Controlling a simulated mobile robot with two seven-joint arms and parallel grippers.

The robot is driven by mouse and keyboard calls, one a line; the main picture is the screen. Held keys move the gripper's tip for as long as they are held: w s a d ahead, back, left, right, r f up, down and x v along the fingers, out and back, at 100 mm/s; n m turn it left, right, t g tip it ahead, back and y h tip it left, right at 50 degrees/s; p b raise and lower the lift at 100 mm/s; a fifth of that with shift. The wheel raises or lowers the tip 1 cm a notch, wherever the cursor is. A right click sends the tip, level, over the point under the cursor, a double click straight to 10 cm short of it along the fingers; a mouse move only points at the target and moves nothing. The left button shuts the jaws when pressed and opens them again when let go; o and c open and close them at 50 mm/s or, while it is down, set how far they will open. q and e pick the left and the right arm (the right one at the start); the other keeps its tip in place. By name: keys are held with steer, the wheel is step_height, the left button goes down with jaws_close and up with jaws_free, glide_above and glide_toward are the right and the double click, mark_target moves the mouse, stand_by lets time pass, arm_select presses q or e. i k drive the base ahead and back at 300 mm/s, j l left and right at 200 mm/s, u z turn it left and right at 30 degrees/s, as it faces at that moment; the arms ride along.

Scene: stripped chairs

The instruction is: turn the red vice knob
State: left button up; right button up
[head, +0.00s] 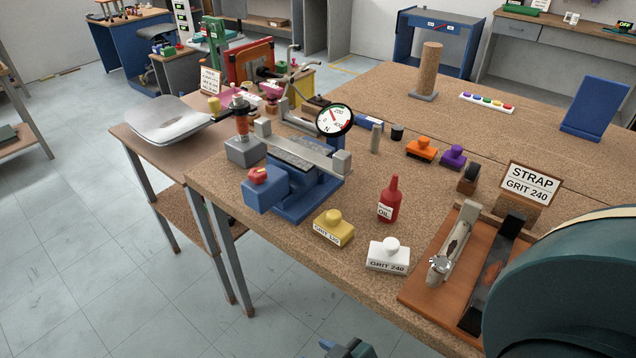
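The red vice knob (260,175) is a small faceted red piece on top of the near blue block of the vice. The blue vice (300,199) stands near the left front edge of the cork-brown workbench, with a grey bar and slab across its top. A round white dial gauge with a red needle (334,120) stands just behind it. Nothing touches the knob, and its top and near side are in plain view.
A yellow block (333,230), a white block (388,256) and a red oil bottle (389,200) stand right of the vice. A grey pan (166,119) lies on the lower side table. A large teal housing (570,285) fills the lower right. Floor is open at front left.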

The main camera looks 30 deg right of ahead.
mark_target(257, 175)
steer(key=i+j+z, duration=0.1)
steer(key=z, duration=0.25)
steer(key=j+z, duration=0.1)
steer(key=z, duration=0.3)
steer(key=i+j+z, duration=0.1)
steer(key=z, duration=0.25)
steer(key=i+j+z, duration=0.1)
steer(key=j+z, duration=0.15)
steer(key=j, duration=0.3)
steer(key=j+z, duration=0.3)
steer(key=j, duration=0.8)
steer(key=i+j+z, duration=0.1)
steer(key=j, duration=0.45)
